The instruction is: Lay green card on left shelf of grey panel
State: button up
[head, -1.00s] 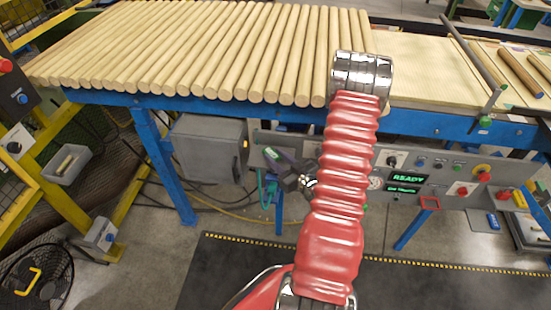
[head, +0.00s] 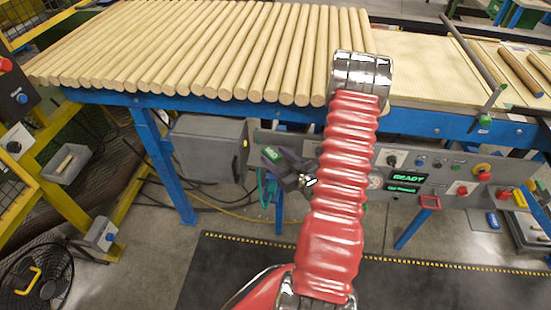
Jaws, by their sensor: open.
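The grey panel (head: 408,160) hangs below the blue-framed table, with knobs, buttons and a green READY display. The green card (head: 271,153), with pale marks on its face, shows at the panel's left end. My gripper (head: 275,164) is open, its dark fingers right at the card. The card's lower edge is hidden by the fingers, and I cannot tell whether they touch it. The left shelf is not clearly visible behind the gripper and card, so I cannot tell what bears the card. My red-sleeved arm covers the middle of the panel.
Wooden rods (head: 190,50) lie in a row on the blue-framed table (head: 440,124) above the panel. A red-framed holder (head: 430,202) sits low on the panel. A grey box (head: 208,148) stands to the left. A dark mat (head: 290,270) covers the floor in front.

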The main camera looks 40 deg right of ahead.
jog(key=v, duration=1.2)
jog(key=shift+w+f, duration=0.1)
dwell(0.8)
jog(key=w+r+n+g, duration=0.1)
jog(key=w, duration=0.1)
jog(key=w+r+g, duration=0.2)
jog(key=w, duration=0.1)
jog(key=w+d+r+n+g, duration=0.1)
jog(key=w, duration=0.2)
jog(key=shift+w+r+n+g+h, duration=0.15)
jog(key=shift+r+n+g+h, duration=0.15)
jog(key=shift+r+g+h, duration=0.1)
jog(key=w+a+r+g+h, duration=0.2)
jog(key=w+a+r+g, duration=0.1)
jog(key=a+r, duration=0.65)
jog(key=s+a+r+g+y, duration=0.1)
jog(key=s+a+r, duration=0.3)
jog(key=a, duration=0.3)
jog(key=s+a+r+y, duration=0.2)
jog(key=s+a+r, duration=0.2)
jog(key=s+a, duration=0.2)
jog(key=s+a+r+m+g+y, duration=0.1)
jog(key=s+a+r, duration=0.3)
jog(key=a, duration=0.6)
jog(key=shift+s+r+g+y, duration=0.2)
jog(key=shift+s+g+y, duration=0.1)
jog(key=shift+s+y, duration=0.15)
